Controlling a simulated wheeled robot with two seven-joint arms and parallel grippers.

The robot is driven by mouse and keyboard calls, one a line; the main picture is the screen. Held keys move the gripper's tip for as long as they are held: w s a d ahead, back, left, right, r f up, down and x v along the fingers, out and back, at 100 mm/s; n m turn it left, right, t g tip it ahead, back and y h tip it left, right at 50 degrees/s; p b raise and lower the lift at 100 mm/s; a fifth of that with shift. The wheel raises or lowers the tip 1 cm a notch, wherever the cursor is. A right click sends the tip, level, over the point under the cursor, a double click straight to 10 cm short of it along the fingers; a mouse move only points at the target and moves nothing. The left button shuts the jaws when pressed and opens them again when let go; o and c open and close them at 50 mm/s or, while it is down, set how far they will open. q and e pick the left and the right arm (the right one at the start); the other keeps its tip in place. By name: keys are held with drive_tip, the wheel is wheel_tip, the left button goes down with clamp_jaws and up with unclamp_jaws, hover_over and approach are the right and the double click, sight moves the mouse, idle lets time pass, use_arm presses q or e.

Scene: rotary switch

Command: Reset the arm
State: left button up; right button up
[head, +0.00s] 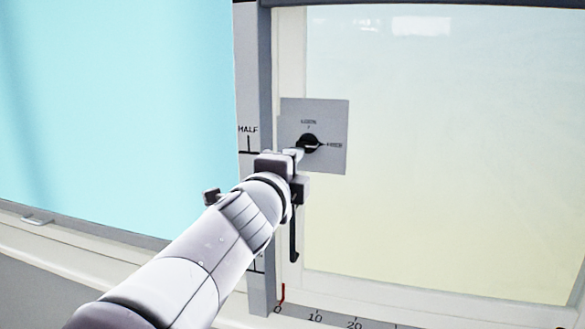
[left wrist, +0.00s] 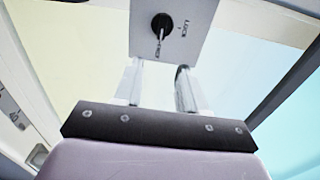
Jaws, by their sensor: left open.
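A black rotary switch knob (head: 309,144) sits on a square grey plate (head: 333,120) fixed to the front of a glass panel. The plate carries small labels above and to the right of the knob. In the left wrist view the knob (left wrist: 161,25) is ahead of the fingers, with its handle lying along the picture's vertical. My left gripper (head: 298,153) is just in front of the knob and partly covers the plate's lower left. In the left wrist view its two fingers (left wrist: 160,88) are apart with nothing between them. My right gripper is not in view.
A grey vertical post (head: 265,60) with a HALF mark stands left of the plate. A pale blue panel (head: 115,100) fills the left. A ledge with a numbered scale (head: 355,324) runs along the bottom. A black lever-like piece hangs below the gripper.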

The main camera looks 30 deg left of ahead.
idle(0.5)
use_arm(q)
drive_tip(key=s+d+f+n+g+h+p, duration=0.15)
drive_tip(key=f+n+g, duration=0.35)
drive_tip(key=f, duration=0.5)
drive_tip(key=s+a+f+n+g+y+p, duration=0.1)
drive_tip(key=s+f+n+g+p, duration=0.2)
drive_tip(key=f+n, duration=0.65)
drive_tip(key=s+d+f+g+h+p, duration=0.4)
drive_tip(key=s+d+f+g+p, duration=0.2)
drive_tip(key=s+d+f, duration=0.5)
drive_tip(key=shift+d+f+n+g, duration=0.35)
drive_tip(key=shift+d+f+g, duration=0.2)
drive_tip(key=shift+g, duration=0.45)
